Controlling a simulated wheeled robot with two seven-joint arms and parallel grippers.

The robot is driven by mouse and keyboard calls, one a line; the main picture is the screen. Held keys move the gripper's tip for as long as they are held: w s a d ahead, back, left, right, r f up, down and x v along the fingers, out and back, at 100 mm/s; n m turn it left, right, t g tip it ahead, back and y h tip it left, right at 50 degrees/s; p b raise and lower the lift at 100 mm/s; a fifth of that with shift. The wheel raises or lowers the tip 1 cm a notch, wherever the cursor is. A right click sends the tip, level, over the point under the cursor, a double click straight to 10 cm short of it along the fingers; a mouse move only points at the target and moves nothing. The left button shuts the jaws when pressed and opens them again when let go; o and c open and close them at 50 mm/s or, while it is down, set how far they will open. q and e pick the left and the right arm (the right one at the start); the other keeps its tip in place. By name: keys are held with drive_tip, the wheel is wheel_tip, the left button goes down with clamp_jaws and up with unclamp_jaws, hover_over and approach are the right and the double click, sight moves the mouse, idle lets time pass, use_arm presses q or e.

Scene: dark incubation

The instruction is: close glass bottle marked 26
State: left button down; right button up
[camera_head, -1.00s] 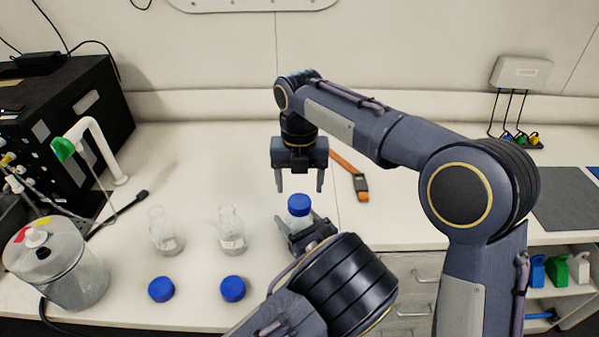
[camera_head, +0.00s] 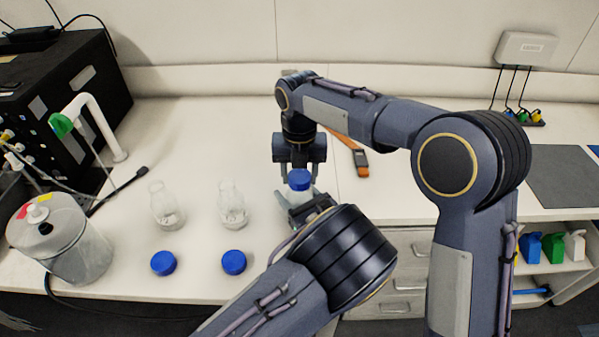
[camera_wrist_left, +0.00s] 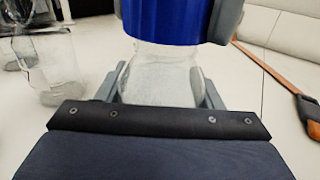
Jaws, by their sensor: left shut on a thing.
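A glass bottle (camera_wrist_left: 160,75) with a blue cap (camera_head: 299,180) on its top stands upright in my left gripper (camera_head: 305,210). My left gripper is shut on the bottle's body, with a finger on each side in the left wrist view. No number is readable on the bottle. My right gripper (camera_head: 299,178) points down from above, with its fingers around the blue cap. In the left wrist view the grey fingers are right beside the cap (camera_wrist_left: 168,18); whether they press on it I cannot tell. My left wrist partly hides the bottle in the head view.
Two open glass bottles (camera_head: 166,207) (camera_head: 232,205) stand to the left. Two blue caps (camera_head: 163,263) (camera_head: 234,262) lie in front of them. A clear lidded vessel (camera_head: 62,240) stands far left. An orange-handled tool (camera_head: 350,150) lies behind the right gripper.

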drive_tip(key=shift+c, duration=1.1)
drive_tip(key=m, duration=0.7)
drive_tip(key=shift+m, duration=0.4)
drive_tip(key=m, duration=1.5)
drive_tip(key=shift+m, duration=0.3)
drive_tip(key=m, duration=0.2)
drive_tip(key=shift+m, duration=0.3)
drive_tip(key=m, duration=0.5)
drive_tip(key=shift+f, duration=0.1)
drive_tip(key=m, duration=0.4)
drive_tip(key=shift+m, duration=0.4)
